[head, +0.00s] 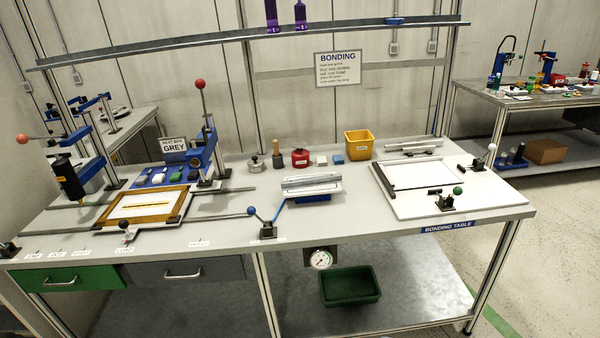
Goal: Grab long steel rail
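Several steel bars show in the head view, and I cannot tell for sure which is the long steel rail. One bright steel bar (413,145) lies at the back right of the bonding table, behind the white board. Another silver bar (310,181) lies across a white and blue holder at the table's middle. Thin dark rails (228,190) run along the table at the left, beside a wooden frame. My gripper is not in view, and nothing is seen held.
The bonding table (345,222) carries a yellow bin (358,144), a red can (300,157), a white board (425,196) with clamps, and a lever with a blue knob (262,222). A press with a red-knobbed lever (203,130) stands at left. An overhead beam (250,36) spans the back.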

